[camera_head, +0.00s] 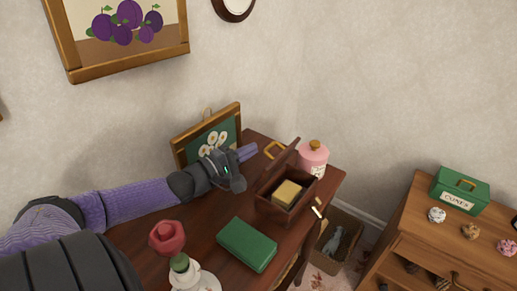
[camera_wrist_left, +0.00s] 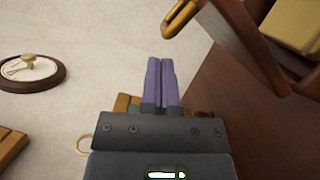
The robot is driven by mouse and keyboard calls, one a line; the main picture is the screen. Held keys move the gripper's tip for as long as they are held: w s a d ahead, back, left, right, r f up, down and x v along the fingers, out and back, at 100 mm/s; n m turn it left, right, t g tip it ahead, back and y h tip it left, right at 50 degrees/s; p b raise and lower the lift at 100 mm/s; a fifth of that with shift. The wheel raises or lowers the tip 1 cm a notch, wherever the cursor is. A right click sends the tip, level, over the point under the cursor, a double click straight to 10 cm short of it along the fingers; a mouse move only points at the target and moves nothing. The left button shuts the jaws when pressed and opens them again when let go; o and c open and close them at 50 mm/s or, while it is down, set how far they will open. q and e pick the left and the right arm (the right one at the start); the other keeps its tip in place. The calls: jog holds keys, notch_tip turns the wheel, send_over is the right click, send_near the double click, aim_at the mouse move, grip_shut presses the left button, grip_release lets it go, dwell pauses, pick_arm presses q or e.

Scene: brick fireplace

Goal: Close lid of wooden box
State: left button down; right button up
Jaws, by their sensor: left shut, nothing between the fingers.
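The dark wooden box (camera_head: 271,209) stands open on the table, with a yellow block (camera_head: 287,193) inside. Its lid (camera_head: 285,157) is raised and tilted up along the box's far left side, with a brass ring handle (camera_head: 274,150) on its outer face. My left gripper (camera_head: 249,152) is shut and empty, just left of the handle and apart from it. In the left wrist view the purple fingers (camera_wrist_left: 161,80) are pressed together; the handle (camera_wrist_left: 181,18) and the lid edge (camera_wrist_left: 252,45) are to their upper right. My right gripper is not in view.
A framed flower picture (camera_head: 181,150) stands behind my left forearm.

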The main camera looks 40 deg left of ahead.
pick_arm(q)
jog(key=shift+w+d+b, duration=0.2)
jog(key=shift+w+b, duration=0.05)
jog(key=shift+w, duration=0.25)
jog(key=shift+w+d+b, duration=0.15)
jog(key=shift+w+b, duration=0.1)
jog(key=shift+w, duration=0.2)
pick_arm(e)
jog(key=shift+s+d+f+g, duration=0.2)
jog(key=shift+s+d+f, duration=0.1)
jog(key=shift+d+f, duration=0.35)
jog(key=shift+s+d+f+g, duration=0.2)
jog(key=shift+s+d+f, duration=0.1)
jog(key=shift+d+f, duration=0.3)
